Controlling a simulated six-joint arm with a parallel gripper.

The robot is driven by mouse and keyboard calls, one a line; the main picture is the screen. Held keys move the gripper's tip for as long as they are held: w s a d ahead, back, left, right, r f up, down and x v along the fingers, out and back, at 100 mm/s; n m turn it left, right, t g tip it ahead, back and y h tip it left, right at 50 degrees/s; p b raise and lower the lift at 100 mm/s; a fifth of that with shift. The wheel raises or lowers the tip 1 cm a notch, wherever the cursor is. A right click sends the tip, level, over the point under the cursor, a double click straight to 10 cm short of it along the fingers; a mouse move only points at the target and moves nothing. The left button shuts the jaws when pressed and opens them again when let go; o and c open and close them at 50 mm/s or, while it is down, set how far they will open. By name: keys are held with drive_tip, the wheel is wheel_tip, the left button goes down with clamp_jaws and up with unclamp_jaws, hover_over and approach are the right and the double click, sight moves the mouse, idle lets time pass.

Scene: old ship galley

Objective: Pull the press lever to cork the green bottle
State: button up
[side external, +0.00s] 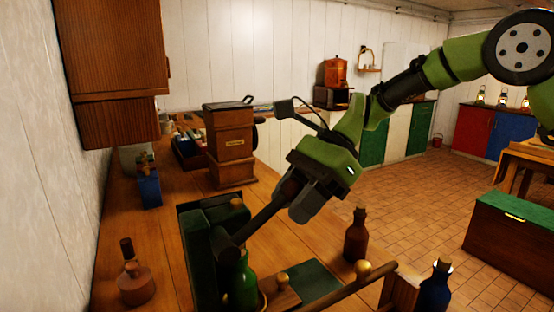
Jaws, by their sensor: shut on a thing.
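The press (200,230) is a dark green frame standing on the wooden counter at the lower middle. Its dark lever (262,220) slopes up and right from a round pivot at the press. My gripper (292,198) is shut on the upper end of this lever, with the green wrist above it. The fingertips are partly hidden by the gripper body. The green bottle (241,288) stands upright beside the press, below the pivot end of the lever. Its neck top is close under the pivot, and I cannot tell whether a cork is in it.
A brown corked bottle (356,236) and a blue bottle (436,285) stand to the right. A wooden grinder-like box (230,145) stands behind. A squat brown flask (137,285) is at left.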

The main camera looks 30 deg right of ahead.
drive_tip(key=shift+a+r, duration=0.15)
drive_tip(key=shift+r, duration=0.15)
drive_tip(key=shift+a+r, duration=0.65)
drive_tip(key=shift+r, duration=0.15)
drive_tip(key=o, duration=0.9)
drive_tip(key=shift+r, duration=3.45)
